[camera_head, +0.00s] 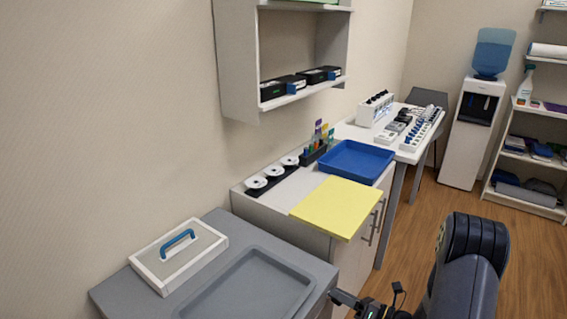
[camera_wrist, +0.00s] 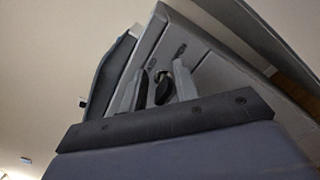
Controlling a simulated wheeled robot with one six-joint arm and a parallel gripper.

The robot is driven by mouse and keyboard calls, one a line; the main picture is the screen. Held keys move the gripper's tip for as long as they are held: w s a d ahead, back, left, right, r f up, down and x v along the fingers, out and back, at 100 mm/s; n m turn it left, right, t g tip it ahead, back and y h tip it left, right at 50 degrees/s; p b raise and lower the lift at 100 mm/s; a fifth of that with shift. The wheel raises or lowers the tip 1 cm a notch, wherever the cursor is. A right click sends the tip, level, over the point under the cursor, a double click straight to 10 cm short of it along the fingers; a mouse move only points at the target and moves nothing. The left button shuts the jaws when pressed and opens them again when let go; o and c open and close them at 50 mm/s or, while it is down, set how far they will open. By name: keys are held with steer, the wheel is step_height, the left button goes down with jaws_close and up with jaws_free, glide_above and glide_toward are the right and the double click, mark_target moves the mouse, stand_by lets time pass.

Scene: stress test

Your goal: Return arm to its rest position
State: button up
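My dark arm (camera_head: 468,265) rises at the lower right of the head view, bent, beside the grey cabinet. My gripper (camera_head: 371,296) is at the bottom edge, just right of that cabinet's front corner, partly cut off. Its two dark fingers stand apart. In the wrist view my gripper (camera_wrist: 161,82) shows two fingers with a gap between them. A small dark rounded shape shows between or behind them; I cannot tell what it is. No held object is clear.
The grey cabinet (camera_head: 328,275) bears a recessed tray and a white lidded box (camera_head: 179,255) with a blue handle. Beyond are a yellow board (camera_head: 337,206), a blue tray (camera_head: 355,163) and a white table. A wall shelf (camera_head: 232,60) hangs above. Wooden floor (camera_head: 535,262) lies clear at right.

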steer(key=n+b, duration=0.1)
steer(key=n, duration=0.1)
steer(key=n+b, duration=0.3)
steer(key=shift+s+a+n, duration=0.2)
steer(key=shift+s+n, duration=0.05)
steer(key=shift+n, duration=0.05)
steer(key=shift+s+a+r+n+b, duration=0.1)
steer(key=shift+s+r+n+b, duration=0.05)
steer(key=shift+n+b, duration=1.25)
steer(key=shift+r+p, duration=0.15)
steer(key=shift+p, duration=0.2)
